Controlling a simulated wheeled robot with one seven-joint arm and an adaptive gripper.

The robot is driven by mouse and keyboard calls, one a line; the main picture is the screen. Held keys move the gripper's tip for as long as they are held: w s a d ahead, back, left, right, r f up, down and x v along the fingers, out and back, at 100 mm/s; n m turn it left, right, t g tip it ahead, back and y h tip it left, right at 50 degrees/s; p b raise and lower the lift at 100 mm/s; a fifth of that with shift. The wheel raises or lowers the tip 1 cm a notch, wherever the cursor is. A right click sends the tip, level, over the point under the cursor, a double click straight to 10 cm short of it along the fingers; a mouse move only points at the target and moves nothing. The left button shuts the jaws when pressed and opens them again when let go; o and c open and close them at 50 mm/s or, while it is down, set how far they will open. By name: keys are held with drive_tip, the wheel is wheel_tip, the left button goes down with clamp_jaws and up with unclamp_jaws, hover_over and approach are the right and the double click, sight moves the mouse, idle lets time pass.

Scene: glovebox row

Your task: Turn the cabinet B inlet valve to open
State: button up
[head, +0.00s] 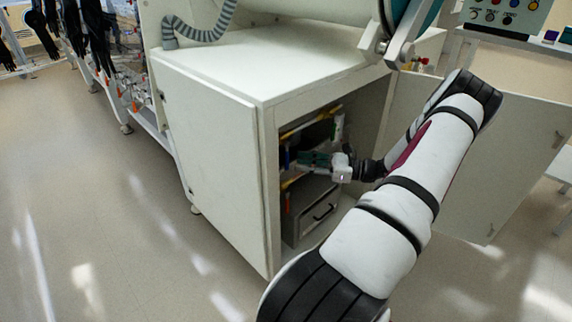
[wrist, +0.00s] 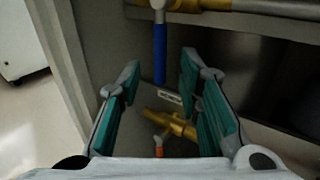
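A blue valve handle (wrist: 160,50) hangs straight down from a brass pipe (wrist: 205,4) that runs across the top of the wrist view. The handle stands crosswise to the pipe. My gripper (wrist: 160,66) is open, with one teal finger on each side of the handle's lower end and gaps on both sides. Contact is not visible. A second brass valve (wrist: 172,124) with an orange handle (wrist: 158,146) shows lower, between the fingers. A small label (wrist: 168,97) is unreadable, so I cannot tell which valve is the inlet. In the head view my gripper (head: 315,160) is inside the open cabinet.
A grey drawer unit (head: 315,212) with a black handle sits low inside, below my gripper. The floor (head: 90,200) at the left is clear.

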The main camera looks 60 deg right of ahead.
sight(287, 161)
drive_tip(key=b+x, duration=0.1)
drive_tip(key=x, duration=0.4)
drive_tip(key=shift+w+a, duration=0.1)
drive_tip(key=shift+w, duration=0.2)
drive_tip(key=shift+c, duration=0.2)
clamp_jaws()
